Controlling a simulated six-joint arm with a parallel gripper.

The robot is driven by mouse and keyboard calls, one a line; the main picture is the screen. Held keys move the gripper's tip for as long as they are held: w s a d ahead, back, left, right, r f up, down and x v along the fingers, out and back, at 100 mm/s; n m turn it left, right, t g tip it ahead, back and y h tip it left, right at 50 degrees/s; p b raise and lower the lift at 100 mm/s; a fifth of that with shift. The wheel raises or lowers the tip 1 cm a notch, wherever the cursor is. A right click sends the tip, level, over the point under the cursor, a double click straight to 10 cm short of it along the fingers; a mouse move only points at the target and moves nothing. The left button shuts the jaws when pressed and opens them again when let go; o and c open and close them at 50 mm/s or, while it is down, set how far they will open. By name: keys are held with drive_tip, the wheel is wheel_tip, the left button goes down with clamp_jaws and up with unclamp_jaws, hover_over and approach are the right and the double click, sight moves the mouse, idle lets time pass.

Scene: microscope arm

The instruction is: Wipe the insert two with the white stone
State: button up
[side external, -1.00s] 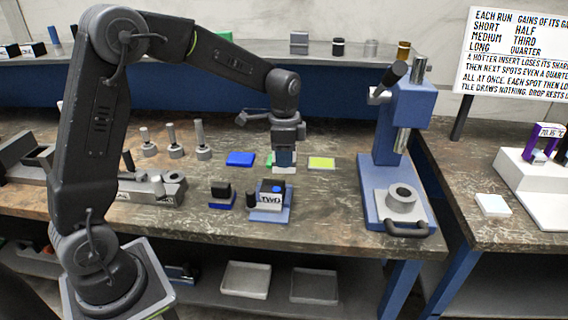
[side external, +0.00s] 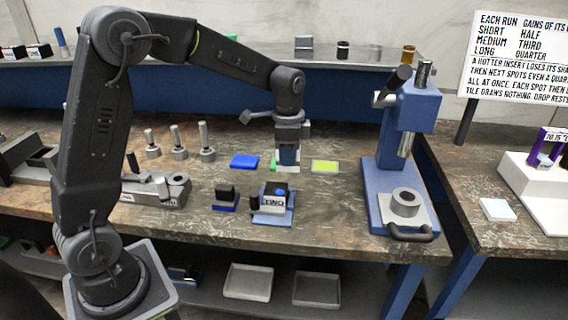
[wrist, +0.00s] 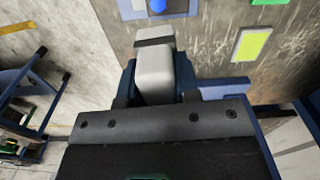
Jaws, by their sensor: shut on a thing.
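My gripper (side external: 288,155) is shut on the white stone (wrist: 155,72), a pale block held between dark blue jaws. Its white lower end also shows below the jaws in the side view (side external: 288,168). Insert two (side external: 275,203) is a white block marked TWO with a blue spot, sitting in a blue holder (side external: 272,218) on the bench, in front and slightly left of my gripper. In the wrist view the holder (wrist: 185,8) shows partly at the top edge, apart from the stone.
A yellow-green pad (side external: 325,166) lies right of my gripper, a blue pad (side external: 244,161) left. A small black block on a blue base (side external: 225,198) stands left of the holder. A blue press (side external: 395,160) stands at the right. Several grey pegs (side external: 176,142) stand at the back left.

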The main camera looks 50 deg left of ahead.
drive_tip(key=shift+f, duration=3.95)
drive_tip(key=shift+s+a, duration=0.25)
drive_tip(key=shift+a, duration=0.05)
clamp_jaws()
drive_tip(key=shift+s+a, duration=1.05)
drive_tip(key=shift+s, duration=0.1)
drive_tip(key=shift+w+d+r, duration=0.1)
drive_tip(key=shift+w+d, duration=1.3)
drive_tip(key=shift+w, duration=0.05)
drive_tip(key=shift+r, duration=4.05)
